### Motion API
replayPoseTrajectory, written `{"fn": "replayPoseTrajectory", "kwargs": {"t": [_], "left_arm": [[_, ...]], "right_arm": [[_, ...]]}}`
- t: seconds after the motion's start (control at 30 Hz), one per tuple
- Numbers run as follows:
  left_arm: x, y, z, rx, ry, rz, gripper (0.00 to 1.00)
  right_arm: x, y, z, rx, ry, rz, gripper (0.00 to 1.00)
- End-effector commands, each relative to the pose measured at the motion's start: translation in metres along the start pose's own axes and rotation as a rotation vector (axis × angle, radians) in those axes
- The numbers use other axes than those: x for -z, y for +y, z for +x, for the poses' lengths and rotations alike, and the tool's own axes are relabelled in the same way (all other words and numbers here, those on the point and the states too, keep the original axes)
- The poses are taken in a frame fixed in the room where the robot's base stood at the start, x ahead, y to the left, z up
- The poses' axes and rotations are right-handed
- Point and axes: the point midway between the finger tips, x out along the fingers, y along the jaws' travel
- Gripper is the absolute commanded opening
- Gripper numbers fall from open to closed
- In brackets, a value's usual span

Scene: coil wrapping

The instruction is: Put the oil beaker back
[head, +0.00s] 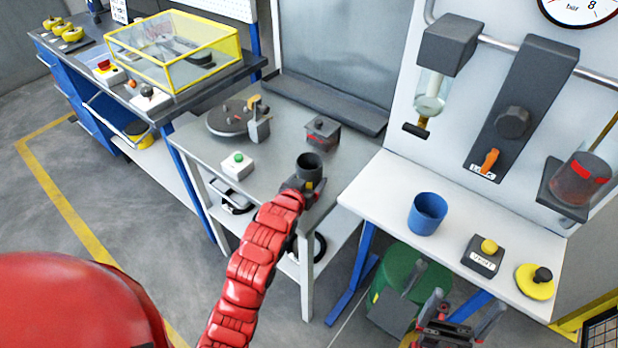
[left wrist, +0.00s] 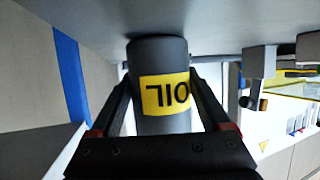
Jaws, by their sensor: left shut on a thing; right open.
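The oil beaker is a dark grey cylinder (head: 309,165) at the front right of the grey metal table (head: 290,108). In the left wrist view the beaker (left wrist: 160,62) fills the middle, with a yellow label reading OIL. My left gripper (head: 306,186) is shut on it, one finger on each side (left wrist: 160,110). I cannot tell whether the beaker's base touches the table. My right gripper (head: 456,322) is open and empty, low in the head view, below the white shelf.
A dark box with a red mark (head: 321,132) stands just behind the beaker. A round dark plate (head: 232,118) and a green button box (head: 237,166) are to the left. A blue cup (head: 427,213) stands on the white shelf (head: 385,185) at right.

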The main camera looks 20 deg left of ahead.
Motion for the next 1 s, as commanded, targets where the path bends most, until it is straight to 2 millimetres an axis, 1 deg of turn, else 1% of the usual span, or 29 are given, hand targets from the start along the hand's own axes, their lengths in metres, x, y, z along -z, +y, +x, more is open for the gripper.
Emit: {"fn": "replayPoseTrajectory", "kwargs": {"t": [0.23, 0.27, 0.33, 0.37, 0.57, 0.67, 0.73, 0.87, 1.0], "left_arm": [[-0.004, 0.0, 0.002, 0.0, 0.0, 0.0, 0.06], [-0.003, 0.0, 0.001, 0.0, 0.0, 0.0, 0.84], [-0.003, 0.0, 0.001, 0.0, 0.0, 0.0, 0.97], [-0.003, 0.0, 0.001, 0.0, 0.0, 0.0, 1.0], [-0.003, 0.0, 0.001, 0.0, -0.001, -0.001, 1.0], [0.002, 0.0, -0.001, 0.0, -0.001, 0.0, 1.0], [-0.002, -0.001, -0.004, 0.0, -0.003, -0.001, 1.0], [-0.002, -0.001, -0.02, 0.001, 0.001, -0.001, 1.0], [-0.002, -0.001, -0.045, 0.001, 0.003, -0.001, 1.0]], "right_arm": [[-0.001, 0.0, -0.004, 0.0, 0.0, 0.0, 1.0], [-0.001, 0.0, -0.003, 0.0, 0.0, 0.0, 1.0], [0.0, 0.0, -0.003, 0.0, 0.0, 0.0, 1.0], [0.0, 0.0, -0.003, 0.0, 0.0, 0.0, 1.0], [0.0, 0.0, -0.002, 0.0, 0.0, 0.0, 1.0], [0.0, 0.0, 0.001, 0.0, 0.0, 0.0, 1.0], [0.0, 0.0, -0.003, 0.0, 0.0, 0.0, 1.0], [-0.001, 0.0, -0.007, 0.0, 0.0, 0.0, 1.0], [-0.002, -0.001, -0.013, 0.0, 0.0, 0.0, 1.0]]}}
